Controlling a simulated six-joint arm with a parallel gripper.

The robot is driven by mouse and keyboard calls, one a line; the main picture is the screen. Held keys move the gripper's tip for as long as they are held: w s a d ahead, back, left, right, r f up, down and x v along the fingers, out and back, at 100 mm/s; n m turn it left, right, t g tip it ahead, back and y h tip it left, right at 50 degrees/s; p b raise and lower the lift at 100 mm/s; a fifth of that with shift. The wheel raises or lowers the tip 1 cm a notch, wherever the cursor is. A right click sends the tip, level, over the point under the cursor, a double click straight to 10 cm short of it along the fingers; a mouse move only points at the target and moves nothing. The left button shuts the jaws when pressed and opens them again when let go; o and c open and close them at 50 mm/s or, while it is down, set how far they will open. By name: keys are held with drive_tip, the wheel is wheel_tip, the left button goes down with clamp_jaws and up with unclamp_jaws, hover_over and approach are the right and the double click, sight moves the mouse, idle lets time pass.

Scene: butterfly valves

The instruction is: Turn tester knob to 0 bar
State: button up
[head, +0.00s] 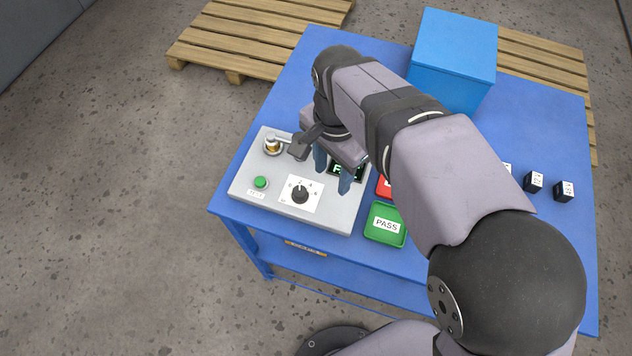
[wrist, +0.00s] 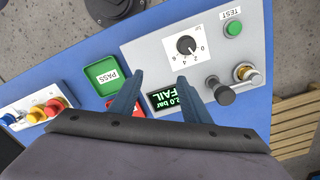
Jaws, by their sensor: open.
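The tester (head: 333,211) is a light grey box on the blue table. Its black knob (head: 300,194) sits on a white dial plate; it also shows in the wrist view (wrist: 186,45), with a scale marked 0, 2, 4 and 6. The knob's exact setting is hard to read. The display (wrist: 174,99) reads 2.0 bar and FAIL. My gripper (head: 332,172) is open and empty above the tester, near the display and apart from the knob. In the wrist view its two fingers (wrist: 158,82) reach towards the knob, which lies beyond their tips.
A green TEST button (head: 260,183) and a lever with a brass fitting (head: 273,146) are on the tester. A green PASS tray (head: 386,223) and a partly hidden red tray (head: 383,187) stand beside it. A blue box (head: 454,60) is at the back.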

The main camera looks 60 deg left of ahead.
hover_over(300, 190)
drive_tip(key=shift+r, duration=0.35)
drive_tip(key=shift+d+f+p, duration=0.1)
drive_tip(key=shift+f+p, duration=0.8)
drive_tip(key=shift+f, duration=2.75)
drive_tip(key=shift+c, duration=0.5)
drive_tip(key=c, duration=0.9)
